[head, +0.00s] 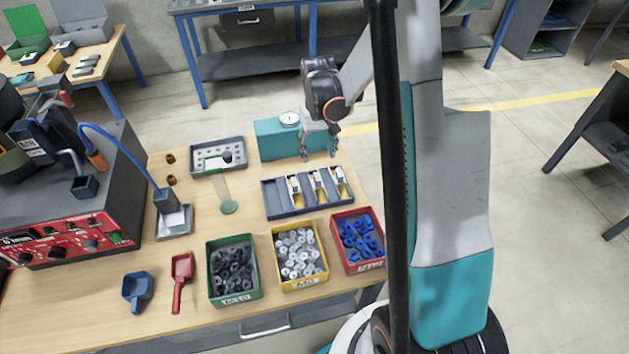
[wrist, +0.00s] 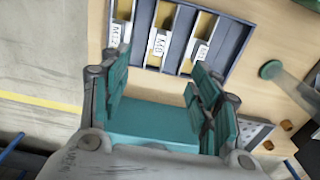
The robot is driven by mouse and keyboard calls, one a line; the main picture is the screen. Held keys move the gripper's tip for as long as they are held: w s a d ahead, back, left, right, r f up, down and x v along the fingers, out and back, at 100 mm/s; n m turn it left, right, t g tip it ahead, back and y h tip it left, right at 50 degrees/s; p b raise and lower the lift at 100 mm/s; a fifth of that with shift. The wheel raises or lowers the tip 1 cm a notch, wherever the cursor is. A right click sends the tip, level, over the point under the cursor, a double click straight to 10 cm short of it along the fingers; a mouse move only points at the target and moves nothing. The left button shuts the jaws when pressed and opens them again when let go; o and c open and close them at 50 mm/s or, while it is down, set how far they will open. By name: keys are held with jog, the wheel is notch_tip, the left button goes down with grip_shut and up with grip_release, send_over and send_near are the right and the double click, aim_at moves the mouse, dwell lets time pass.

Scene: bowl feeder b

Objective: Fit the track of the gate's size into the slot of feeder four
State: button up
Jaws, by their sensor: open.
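Three pale, labelled tracks lie in a dark compartment rack (head: 283,212) on the table. In the wrist view, the left track (wrist: 122,22) seems to read M12, the middle track (wrist: 160,40) M10, and the right track's label (wrist: 200,52) is unclear. My gripper (head: 319,152) is open and empty, beyond the rack and beside the teal box (head: 272,141) with a round dial. In the wrist view my gripper's fingers (wrist: 160,88) are spread, with the teal box (wrist: 150,122) behind them. I cannot tell which thing is feeder four, its slot or the gate.
Green (head: 234,299), yellow (head: 301,285) and red (head: 362,268) bins of parts stand in front of the rack. A red-panelled machine (head: 70,238) stands left. A grey hole tray (head: 218,157), a clear green-based stand (head: 228,206) and blue (head: 137,291) and red (head: 181,281) scoops lie around.

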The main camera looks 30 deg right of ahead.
aim_at(317, 177)
notch_tip(317, 177, down, 14)
jog(key=b, duration=0.4)
jog(key=shift+w+f, duration=0.1)
jog(key=shift+f, duration=0.1)
jog(key=c, duration=1.3)
